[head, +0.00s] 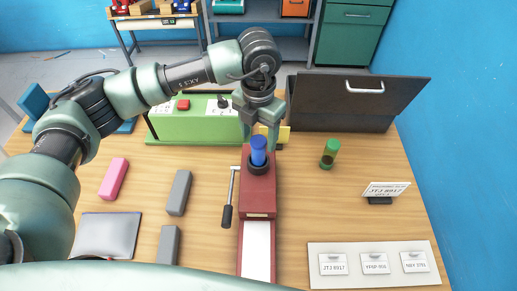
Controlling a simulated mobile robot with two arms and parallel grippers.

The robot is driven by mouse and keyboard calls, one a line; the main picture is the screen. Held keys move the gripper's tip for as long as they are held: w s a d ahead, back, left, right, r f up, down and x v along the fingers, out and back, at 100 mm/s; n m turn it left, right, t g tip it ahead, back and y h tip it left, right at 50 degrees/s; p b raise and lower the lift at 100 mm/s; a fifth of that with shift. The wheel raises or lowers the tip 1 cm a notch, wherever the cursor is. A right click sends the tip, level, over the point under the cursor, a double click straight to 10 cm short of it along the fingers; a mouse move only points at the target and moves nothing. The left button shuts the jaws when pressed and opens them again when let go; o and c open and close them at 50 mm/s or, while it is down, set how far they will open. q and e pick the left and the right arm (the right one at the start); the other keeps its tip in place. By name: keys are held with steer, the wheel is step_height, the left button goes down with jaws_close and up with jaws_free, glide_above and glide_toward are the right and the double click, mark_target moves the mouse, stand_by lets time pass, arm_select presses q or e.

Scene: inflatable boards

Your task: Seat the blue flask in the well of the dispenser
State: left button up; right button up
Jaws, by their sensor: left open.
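The blue flask (258,147) stands upright in the dark round well (258,167) at the far end of the top of the red dispenser (258,198). Its lower part is hidden in the well. My left gripper (261,138) points down at the flask, its fingers apart, around or just behind the flask's top. I cannot tell whether the fingers touch it. A lever with a dark handle (227,215) hangs at the dispenser's left side, and a white strip (257,250) lies in front. My right gripper is not in view.
A dark box with a raised lid (345,100) and a green box (190,127) stand behind. A pink block (114,179) and grey blocks (179,192) lie left. A label tray (375,281) lies front right.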

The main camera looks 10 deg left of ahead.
arm_select(q)
step_height(320, 180, up, 5)
steer(key=shift+r+b, duration=0.2)
steer(key=shift+b, duration=0.35)
steer(key=shift+f, duration=0.1)
